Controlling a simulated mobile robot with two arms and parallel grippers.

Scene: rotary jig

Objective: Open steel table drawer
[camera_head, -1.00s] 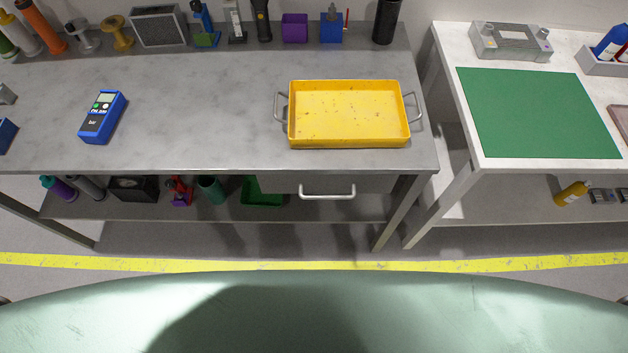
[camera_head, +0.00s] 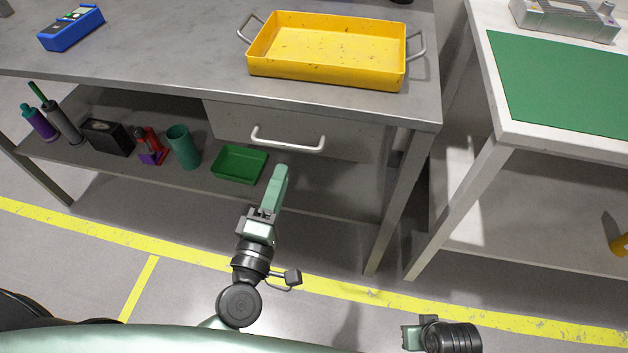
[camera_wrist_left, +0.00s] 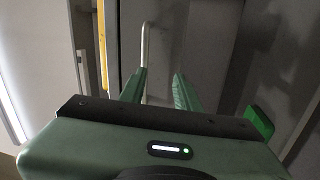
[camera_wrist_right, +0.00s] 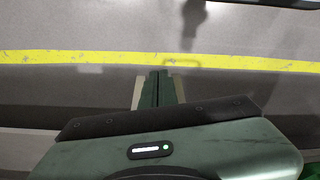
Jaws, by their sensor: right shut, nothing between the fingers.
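The steel table's drawer (camera_head: 300,132) is under the grey tabletop, its front flush beneath the table edge. Its white bar handle (camera_head: 288,140) runs across the drawer front. In the left wrist view the handle (camera_wrist_left: 145,60) stands upright in the picture, beyond the fingers and nearer the left one. My left gripper (camera_head: 277,178) is below and slightly left of the handle, apart from it. It shows open and empty in the left wrist view (camera_wrist_left: 160,88). My right gripper (camera_wrist_right: 158,75) is shut and empty, over the floor; in the head view my right arm shows low at right.
A yellow tray (camera_head: 325,50) sits on the tabletop above the drawer. The lower shelf holds a green bin (camera_head: 240,165), a teal cup (camera_head: 183,147) and other items. A table leg (camera_head: 395,205) stands right of the drawer. The floor in front is clear.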

